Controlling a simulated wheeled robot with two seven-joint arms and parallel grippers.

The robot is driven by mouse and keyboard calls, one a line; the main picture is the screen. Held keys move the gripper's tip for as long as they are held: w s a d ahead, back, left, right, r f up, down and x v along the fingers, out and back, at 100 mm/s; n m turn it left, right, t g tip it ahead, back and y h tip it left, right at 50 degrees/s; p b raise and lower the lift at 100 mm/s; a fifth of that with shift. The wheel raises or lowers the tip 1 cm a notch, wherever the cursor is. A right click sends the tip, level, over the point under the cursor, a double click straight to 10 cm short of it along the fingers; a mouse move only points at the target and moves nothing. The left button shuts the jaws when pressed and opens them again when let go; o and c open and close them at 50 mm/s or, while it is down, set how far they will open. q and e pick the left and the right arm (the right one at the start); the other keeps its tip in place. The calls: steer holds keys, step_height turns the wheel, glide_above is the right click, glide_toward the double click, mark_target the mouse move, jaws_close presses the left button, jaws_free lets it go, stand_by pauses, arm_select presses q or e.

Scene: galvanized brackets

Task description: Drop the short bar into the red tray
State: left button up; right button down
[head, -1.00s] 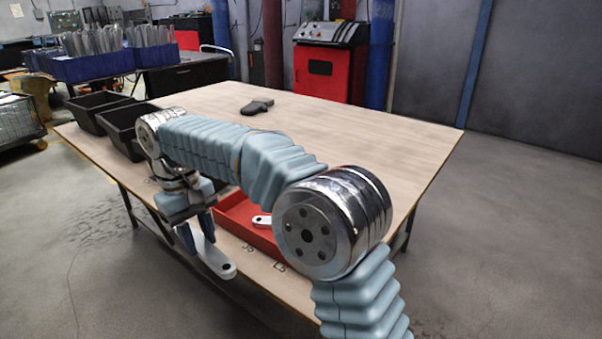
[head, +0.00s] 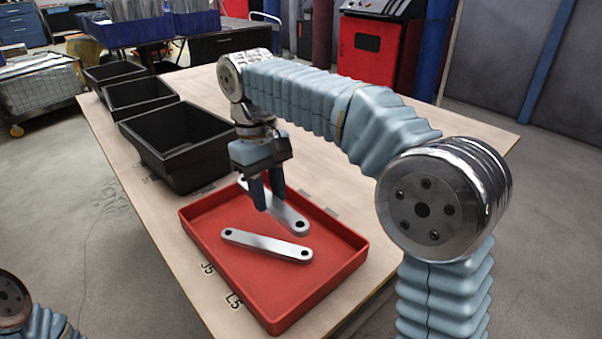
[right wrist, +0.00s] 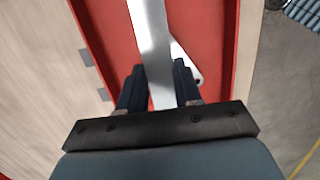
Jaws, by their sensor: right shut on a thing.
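The red tray (head: 192,239) lies near the front edge of the table. My right gripper (head: 268,203) is over the tray, pointing down, shut on a flat silver bar, which I take as the short bar (head: 289,215). This bar has a hole at its right end and appears to be held above the tray floor. In the right wrist view the short bar (right wrist: 150,40) runs between the fingers (right wrist: 158,90). A second silver bar (head: 266,244) with a hole at each end lies in the tray. My left gripper is out of view.
Several black bins (head: 160,150) stand in a row along the table's left side, the largest close to the tray. Blue crates (head: 110,30) and a red cabinet (head: 368,52) stand beyond the table. Part of my left arm shows at lower left.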

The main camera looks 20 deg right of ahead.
mark_target(273, 214)
steer(key=shift+w+d+f, duration=0.1)
steer(key=shift+w+d, duration=0.05)
steer(key=shift+d, duration=0.15)
steer(key=shift+d+f, duration=0.15)
steer(key=shift+f, duration=0.1)
step_height(273, 214, down, 4)
steer(key=shift+f+b, duration=0.25)
steer(key=shift+b, duration=0.8)
arm_select(q)
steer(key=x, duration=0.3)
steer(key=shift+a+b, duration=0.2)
steer(key=shift+b, duration=0.15)
arm_select(e)
steer(key=shift+f, duration=0.4)
steer(key=c, duration=0.7)
jaws_free()
